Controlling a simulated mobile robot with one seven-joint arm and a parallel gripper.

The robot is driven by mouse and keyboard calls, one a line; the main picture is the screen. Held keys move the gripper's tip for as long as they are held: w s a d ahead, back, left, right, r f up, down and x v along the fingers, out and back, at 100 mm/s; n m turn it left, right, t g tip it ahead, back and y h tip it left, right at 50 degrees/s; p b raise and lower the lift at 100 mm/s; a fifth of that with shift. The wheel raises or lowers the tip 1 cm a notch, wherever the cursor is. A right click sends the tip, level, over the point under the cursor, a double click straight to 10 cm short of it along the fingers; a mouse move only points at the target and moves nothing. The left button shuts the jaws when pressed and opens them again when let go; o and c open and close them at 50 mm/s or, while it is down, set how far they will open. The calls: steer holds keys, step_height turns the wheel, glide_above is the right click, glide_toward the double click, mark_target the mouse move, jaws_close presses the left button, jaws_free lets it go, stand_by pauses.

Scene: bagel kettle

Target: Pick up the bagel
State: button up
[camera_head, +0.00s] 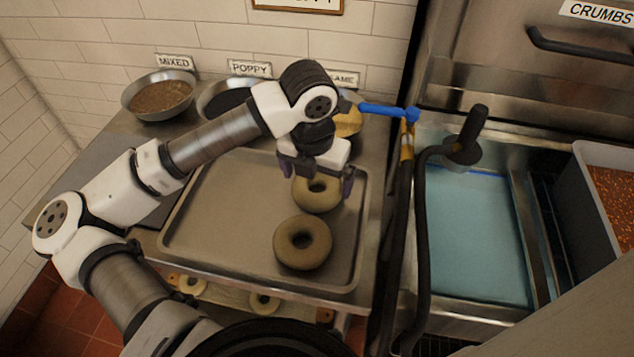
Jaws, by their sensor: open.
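Two plain bagels lie flat on a metal tray (215,230), towards its right side. The nearer bagel (302,257) is in full view and nothing touches it. The farther bagel (318,203) is partly hidden by my gripper (315,188). My gripper points down over the farther bagel with its dark fingers apart, one at each side of that bagel's far part. I cannot tell whether the fingers touch it or how high they are above the tray.
Behind the tray stand a bowl of mixed seeds (160,97), a dark poppy bowl (226,98) and a third bowl mostly behind my arm. Right are black hoses (424,240) and a water-filled kettle (470,230). More bagels (264,302) lie on a lower shelf. The tray's left half is clear.

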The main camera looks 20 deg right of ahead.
steer(key=shift+w+f, duration=0.1)
steer(key=shift+f, duration=0.7)
steer(key=shift+c, duration=0.4)
steer(key=c, duration=0.6)
steer(key=shift+r, duration=0.1)
step_height(320, 180, up, 20)
steer(key=b, duration=0.2)
steer(key=shift+d, duration=0.1)
